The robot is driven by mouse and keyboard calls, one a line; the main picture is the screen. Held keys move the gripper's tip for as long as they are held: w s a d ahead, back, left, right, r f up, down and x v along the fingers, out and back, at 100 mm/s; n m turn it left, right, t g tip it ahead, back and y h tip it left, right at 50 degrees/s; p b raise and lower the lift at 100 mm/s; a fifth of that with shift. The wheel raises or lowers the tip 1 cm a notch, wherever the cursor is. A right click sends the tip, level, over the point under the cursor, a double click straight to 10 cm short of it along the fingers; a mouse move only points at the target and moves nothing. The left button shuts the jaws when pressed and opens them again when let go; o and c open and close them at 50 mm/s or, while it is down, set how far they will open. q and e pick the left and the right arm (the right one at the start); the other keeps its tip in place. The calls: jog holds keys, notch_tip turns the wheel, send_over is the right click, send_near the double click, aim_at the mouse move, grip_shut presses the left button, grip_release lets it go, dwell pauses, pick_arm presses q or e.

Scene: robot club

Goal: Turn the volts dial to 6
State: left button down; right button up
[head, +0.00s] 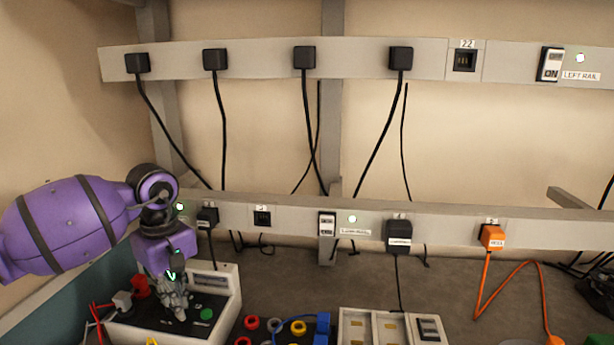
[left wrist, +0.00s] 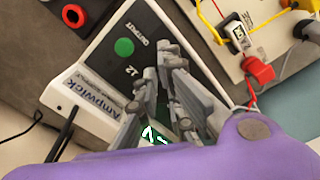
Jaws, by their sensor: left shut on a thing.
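The power supply (head: 225,285) is a white case with a black sloped top at the lower left of the head view. In the left wrist view the case (left wrist: 84,84) reads "Ampwick", and "12" and "OUTPUT" show on the black face near a green button (left wrist: 123,47). My left gripper (head: 179,308) points down at this face, left of the green button. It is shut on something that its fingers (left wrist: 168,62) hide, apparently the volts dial. The dial's pointer and the other numbers cannot be read. My right gripper is not in view.
A red part (head: 141,287) and wires crowd the left of the supply. Coloured rings (head: 298,327) and a pale tray (head: 355,329) lie to its right. A lower rail (head: 290,218) with plugs runs behind. Some bench is free at right.

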pick_arm(q)
jog(key=shift+w+d+f, duration=0.4)
jog(key=shift+d+f, duration=0.15)
jog(key=shift+f, duration=0.15)
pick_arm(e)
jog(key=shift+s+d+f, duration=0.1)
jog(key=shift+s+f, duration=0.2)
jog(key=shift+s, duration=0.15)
pick_arm(q)
jog(key=shift+w, duration=0.1)
jog(key=shift+d, duration=0.3)
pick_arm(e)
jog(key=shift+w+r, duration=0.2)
pick_arm(q)
jog(key=shift+r, duration=0.15)
notch_tip(320, 180, up, 6)
jog(key=p, duration=0.2)
jog(key=shift+w, duration=0.25)
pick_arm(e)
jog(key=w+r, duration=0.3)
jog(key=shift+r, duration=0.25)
pick_arm(q)
jog(key=shift+r, duration=0.1)
